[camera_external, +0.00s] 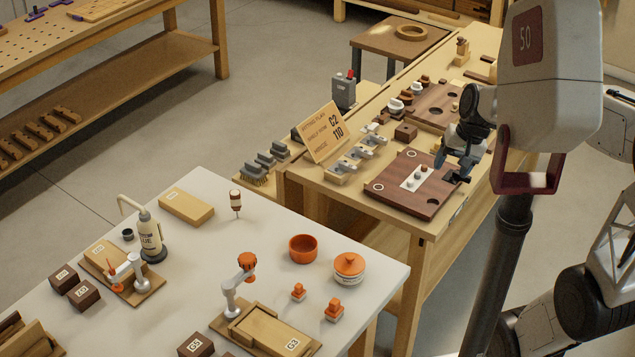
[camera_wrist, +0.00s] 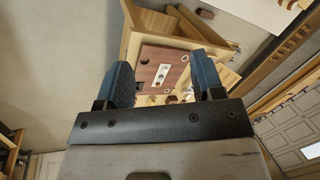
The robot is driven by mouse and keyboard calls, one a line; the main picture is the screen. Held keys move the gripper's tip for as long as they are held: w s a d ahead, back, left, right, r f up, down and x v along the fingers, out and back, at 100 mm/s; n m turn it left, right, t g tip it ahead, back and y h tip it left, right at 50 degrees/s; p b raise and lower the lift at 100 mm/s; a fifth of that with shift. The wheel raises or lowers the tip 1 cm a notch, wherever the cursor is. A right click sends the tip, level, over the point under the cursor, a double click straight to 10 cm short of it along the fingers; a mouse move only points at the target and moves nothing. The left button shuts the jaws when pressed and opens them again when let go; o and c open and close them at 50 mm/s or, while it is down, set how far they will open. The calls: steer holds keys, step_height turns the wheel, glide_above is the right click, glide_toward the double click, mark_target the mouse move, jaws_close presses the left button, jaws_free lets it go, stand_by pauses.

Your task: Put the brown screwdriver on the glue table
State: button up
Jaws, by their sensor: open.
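The white-topped table (camera_external: 280,236) at the lower left holds a white glue bottle (camera_external: 151,238). A small tool with a brown-and-white handle and thin shaft (camera_external: 236,201) stands upright on this table; it looks like a screwdriver, but it is too small to be sure. No other screwdriver can be made out. My gripper (camera_external: 451,168) is open and empty, near the right side of the wooden bench and apart from the upright tool. In the wrist view its two blue fingers (camera_wrist: 160,65) are spread, with a brown board between them.
The wooden bench (camera_external: 403,225) carries a brown board (camera_external: 440,193), a sign (camera_external: 324,132) and several small parts. Floor shows between the white table and the far-left workbench (camera_external: 130,75).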

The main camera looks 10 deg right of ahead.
steer(key=s+d+n+t+h, duration=0.1)
steer(key=s+d+n+h, duration=0.1)
steer(key=s+d, duration=0.6)
steer(key=shift+s+d+r+n+h, duration=0.2)
steer(key=shift+s+r+n+h, duration=0.1)
steer(key=shift+s+h, duration=0.4)
